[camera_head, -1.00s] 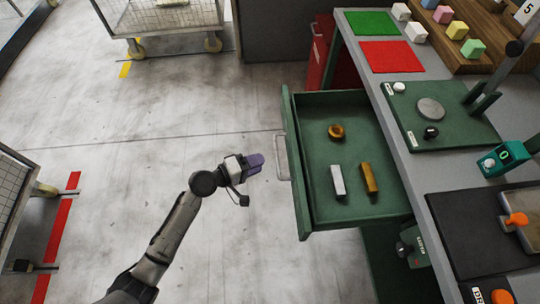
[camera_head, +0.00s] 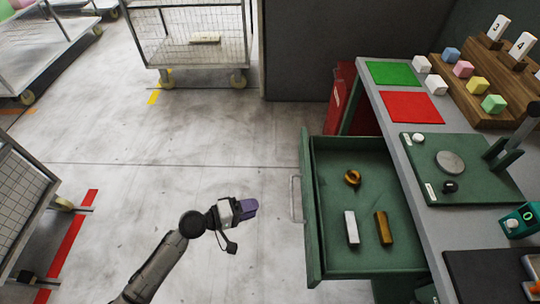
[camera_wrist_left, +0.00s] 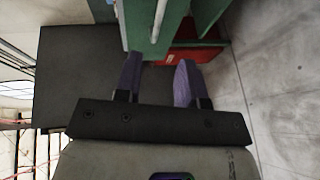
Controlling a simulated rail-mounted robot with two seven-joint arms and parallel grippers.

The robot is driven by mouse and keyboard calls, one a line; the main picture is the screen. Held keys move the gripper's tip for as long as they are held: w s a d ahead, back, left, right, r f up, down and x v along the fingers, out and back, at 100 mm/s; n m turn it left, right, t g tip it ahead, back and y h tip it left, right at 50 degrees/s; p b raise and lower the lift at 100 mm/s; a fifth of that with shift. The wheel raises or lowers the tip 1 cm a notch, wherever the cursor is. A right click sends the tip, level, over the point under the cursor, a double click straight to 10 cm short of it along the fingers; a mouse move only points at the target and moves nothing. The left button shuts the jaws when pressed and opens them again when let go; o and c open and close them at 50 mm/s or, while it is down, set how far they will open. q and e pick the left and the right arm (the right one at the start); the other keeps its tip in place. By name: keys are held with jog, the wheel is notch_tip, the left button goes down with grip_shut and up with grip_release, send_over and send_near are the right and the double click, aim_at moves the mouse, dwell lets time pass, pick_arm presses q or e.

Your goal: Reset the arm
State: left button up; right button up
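My left arm (camera_head: 155,272) comes in from the bottom left, stretched over the open floor. Its gripper (camera_head: 250,207) has purple fingers and points right, towards the open drawer. A clear gap lies between the fingertips and the drawer's pale handle (camera_head: 296,198). In the left wrist view the two purple fingers (camera_wrist_left: 159,62) stand apart with nothing held between them. Green and pale parts of the bench (camera_wrist_left: 155,25) show beyond them. My right arm and gripper are not in view.
The green drawer (camera_head: 335,255) stands pulled out, holding a ring-like brass piece (camera_head: 352,178), a silver bar (camera_head: 351,228) and a brass bar (camera_head: 383,228). The grey bench (camera_head: 415,165) is at right. Mesh trolleys (camera_head: 195,35) stand at back and left. Floor around the arm is clear.

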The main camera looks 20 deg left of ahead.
pick_arm(q)
jog(key=shift+m, duration=0.3)
jog(key=s+f+m+g+y, duration=0.3)
jog(key=s+f+m+g, duration=0.15)
jog(key=m, duration=0.35)
jog(key=s+a+r+m+g+y+p, duration=0.1)
jog(key=s+r+y+p, duration=0.1)
jog(key=s+r+y, duration=0.3)
jog(key=s+a+r+m+y+p, duration=0.1)
jog(key=s+a+r+y+p, duration=0.15)
jog(key=s, duration=0.45)
jog(key=s+d+g+p, duration=0.3)
jog(key=s+p, duration=0.1)
jog(key=s, duration=0.5)
notch_tip(320, 180, up, 37)
jog(key=p, duration=3.7)
jog(key=shift+w+f, duration=0.15)
jog(key=shift+t, duration=0.25)
